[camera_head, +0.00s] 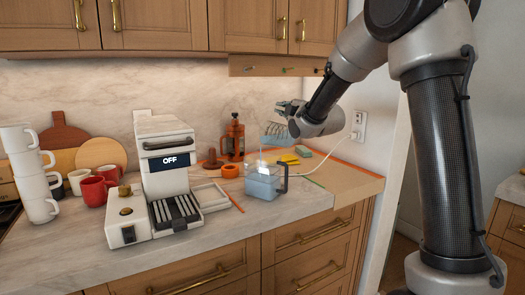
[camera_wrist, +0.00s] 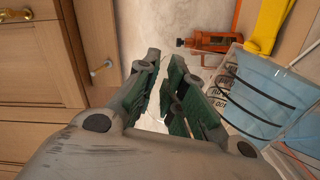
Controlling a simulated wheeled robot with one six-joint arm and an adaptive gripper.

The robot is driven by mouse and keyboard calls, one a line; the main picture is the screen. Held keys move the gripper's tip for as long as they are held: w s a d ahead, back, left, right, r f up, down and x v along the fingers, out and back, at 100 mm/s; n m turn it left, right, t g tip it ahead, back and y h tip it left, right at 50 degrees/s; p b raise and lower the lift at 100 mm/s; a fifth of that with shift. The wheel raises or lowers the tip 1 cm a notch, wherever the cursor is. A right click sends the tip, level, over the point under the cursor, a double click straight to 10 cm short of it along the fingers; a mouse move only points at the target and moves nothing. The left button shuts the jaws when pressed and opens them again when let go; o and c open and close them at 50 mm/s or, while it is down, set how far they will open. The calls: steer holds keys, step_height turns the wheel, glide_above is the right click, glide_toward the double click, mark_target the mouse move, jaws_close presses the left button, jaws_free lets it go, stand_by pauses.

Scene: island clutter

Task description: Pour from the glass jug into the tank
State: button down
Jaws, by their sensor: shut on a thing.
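The glass jug (camera_head: 275,131) is clear with pale blue liquid in it. It is held tilted in the air, and a thin pale stream appears to run down from it. My gripper (camera_head: 292,113) is shut on it, on its right upper side. The tank (camera_head: 262,184) stands upright on the counter below. It is clear, with blue liquid inside, a white label and a dark handle on its right. In the wrist view my fingers (camera_wrist: 178,103) are close together, and blue liquid behind clear walls with thin dark lines fills the right side.
A white machine (camera_head: 165,160) marked OFF stands left of the tank, with stacked white mugs (camera_head: 37,180) and red mugs (camera_head: 95,190) farther left. An orange-framed press (camera_head: 234,139) and yellow items (camera_head: 289,158) are behind the tank. Upper cabinets (camera_head: 150,25) hang above.

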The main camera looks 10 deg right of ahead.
steer(key=d+m, duration=0.2)
steer(key=shift+w+d+m, duration=0.3)
steer(key=shift+d+m, duration=0.05)
steer(key=shift+m, duration=0.05)
steer(key=m, duration=0.1)
steer(key=d+f+m, duration=0.1)
steer(key=d+m, duration=0.1)
steer(key=m, duration=0.1)
steer(key=shift+w+d+f, duration=0.2)
steer(key=shift+w+f, duration=0.1)
steer(key=shift+f, duration=0.05)
steer(key=f+m, duration=0.1)
steer(key=m, duration=0.1)
steer(key=d+f+m, duration=0.1)
steer(key=f+m, duration=0.1)
steer(key=shift+w, duration=0.1)
